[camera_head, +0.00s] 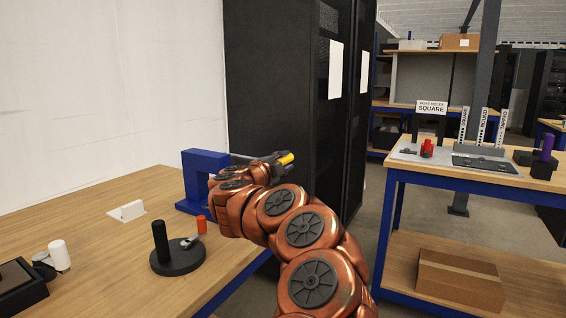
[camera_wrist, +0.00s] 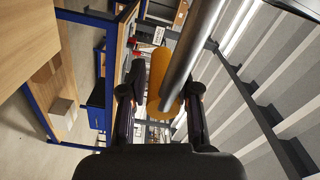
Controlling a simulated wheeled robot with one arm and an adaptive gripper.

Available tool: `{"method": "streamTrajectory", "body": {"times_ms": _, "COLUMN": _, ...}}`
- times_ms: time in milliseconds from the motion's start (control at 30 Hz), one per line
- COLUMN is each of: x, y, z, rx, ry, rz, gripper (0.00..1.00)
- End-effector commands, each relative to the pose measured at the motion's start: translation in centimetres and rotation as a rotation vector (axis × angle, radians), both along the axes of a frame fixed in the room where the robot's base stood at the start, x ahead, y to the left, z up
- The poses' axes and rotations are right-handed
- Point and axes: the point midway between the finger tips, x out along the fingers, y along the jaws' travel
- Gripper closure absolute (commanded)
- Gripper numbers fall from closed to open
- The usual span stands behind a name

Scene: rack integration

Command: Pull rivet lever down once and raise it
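The blue rivet press (camera_head: 195,180) stands at the far edge of the wooden bench, left of my arm. Its grey lever (camera_head: 241,156) runs out to the right and ends in a yellow handle (camera_head: 287,158). My gripper (camera_head: 276,162) is at this handle. In the wrist view, the yellow handle (camera_wrist: 158,78) and metal rod (camera_wrist: 193,45) lie between the two fingers of my gripper (camera_wrist: 165,82), filling most of the gap. My arm hides part of the press.
A black rack (camera_head: 275,100) rises behind. A second blue-framed bench (camera_head: 440,185) stands right.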

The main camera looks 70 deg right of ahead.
Motion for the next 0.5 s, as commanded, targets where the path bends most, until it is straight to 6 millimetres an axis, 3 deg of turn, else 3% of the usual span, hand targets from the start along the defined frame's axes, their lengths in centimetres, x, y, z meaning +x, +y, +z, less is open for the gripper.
{"method": "streamTrajectory", "body": {"times_ms": 200, "x": 0.10, "y": 0.01, "z": -0.21, "rx": 0.003, "ry": 0.001, "rz": 0.002, "gripper": 0.48}}
{"method": "streamTrajectory", "body": {"times_ms": 500, "x": 0.10, "y": 0.06, "z": -0.08, "rx": 0.001, "ry": 0.002, "rz": 0.002, "gripper": 0.48}}
